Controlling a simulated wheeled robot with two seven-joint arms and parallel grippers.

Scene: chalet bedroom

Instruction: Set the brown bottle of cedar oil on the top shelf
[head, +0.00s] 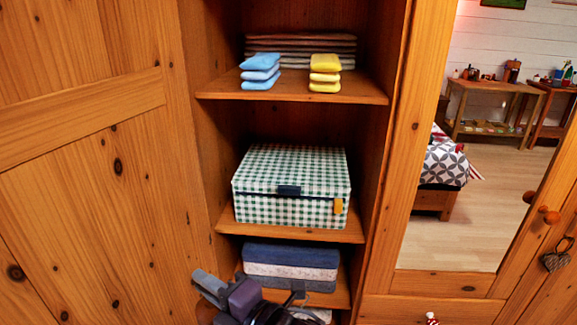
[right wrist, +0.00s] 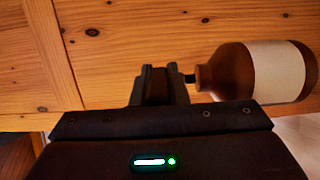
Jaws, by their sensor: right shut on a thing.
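The brown bottle (right wrist: 212,75), with a white label (right wrist: 279,72), lies sideways in the right wrist view, its neck at the jaws of my right gripper (right wrist: 163,85). The right gripper is shut on it. In the head view the right gripper (head: 222,292) is at the bottom, in front of the lower wardrobe shelves. A small brown rounded patch (head: 205,313) beside it seems to be part of the bottle; the rest is hidden. The top shelf (head: 300,95) in view holds blue sachets (head: 261,71), yellow sachets (head: 325,72) and folded blankets (head: 301,48). My left gripper is out of view.
A green checked box (head: 290,185) fills most of the middle shelf (head: 290,230). Folded blue-grey textiles (head: 290,265) lie below. The wooden door (head: 95,190) is at left, a mirror door (head: 470,200) at right. On the top shelf, bare wood shows between the sachet stacks and at the right.

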